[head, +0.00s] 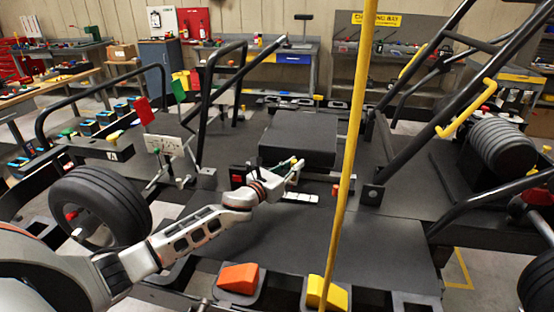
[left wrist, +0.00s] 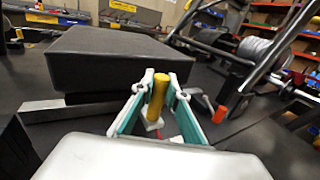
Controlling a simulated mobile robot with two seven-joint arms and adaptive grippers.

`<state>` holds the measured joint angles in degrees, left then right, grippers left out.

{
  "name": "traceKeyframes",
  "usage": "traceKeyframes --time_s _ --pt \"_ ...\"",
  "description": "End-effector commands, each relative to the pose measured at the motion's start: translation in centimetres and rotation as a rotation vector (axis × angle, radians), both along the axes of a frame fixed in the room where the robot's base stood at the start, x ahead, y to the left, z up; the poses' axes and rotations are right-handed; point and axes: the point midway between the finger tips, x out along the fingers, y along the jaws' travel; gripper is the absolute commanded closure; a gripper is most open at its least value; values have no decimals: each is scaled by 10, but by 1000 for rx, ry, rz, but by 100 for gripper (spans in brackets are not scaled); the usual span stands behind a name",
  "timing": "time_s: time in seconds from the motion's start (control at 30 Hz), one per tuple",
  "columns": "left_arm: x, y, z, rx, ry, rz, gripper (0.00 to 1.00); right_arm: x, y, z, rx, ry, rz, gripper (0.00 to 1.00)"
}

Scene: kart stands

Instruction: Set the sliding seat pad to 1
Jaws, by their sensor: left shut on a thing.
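The seat pad (head: 299,138) is a dark, thick, flat block on the kart floor, right of the middle in the head view. It also shows large at the upper left of the left wrist view (left wrist: 115,62). My left gripper (head: 296,166) is at the pad's near edge. My right gripper is not in view.
A yellow pole (head: 349,150) stands right of the pad. Dark roll bars (head: 425,95) rise at the right. An orange wedge pedal (head: 238,278) and a yellow one (head: 327,292) sit at the front. A black tyre (head: 100,203) stands at the left.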

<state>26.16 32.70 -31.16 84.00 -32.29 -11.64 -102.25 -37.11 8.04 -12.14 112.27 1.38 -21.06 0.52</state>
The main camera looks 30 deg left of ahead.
Motion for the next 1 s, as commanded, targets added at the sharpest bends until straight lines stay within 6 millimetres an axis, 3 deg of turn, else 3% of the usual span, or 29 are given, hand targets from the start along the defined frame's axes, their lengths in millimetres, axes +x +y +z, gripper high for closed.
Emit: traceKeyframes --time_s 0.03,0.1,0.3,0.63,0.67,0.7,1.0 --pt "4 -20 2 -10 0 -8 100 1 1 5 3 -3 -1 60" --pt "9 -36 2 -10 0 -7 100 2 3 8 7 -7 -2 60" --pt "15 -62 1 -6 0 -5 100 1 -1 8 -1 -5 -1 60" --pt "15 -66 0 -6 0 -8 100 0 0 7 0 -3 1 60" --pt "15 -66 0 -7 1 -8 78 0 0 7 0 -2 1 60" --pt "15 -66 0 -7 1 -8 69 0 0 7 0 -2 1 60" --pt "16 -62 0 -4 1 -2 69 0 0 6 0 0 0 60"
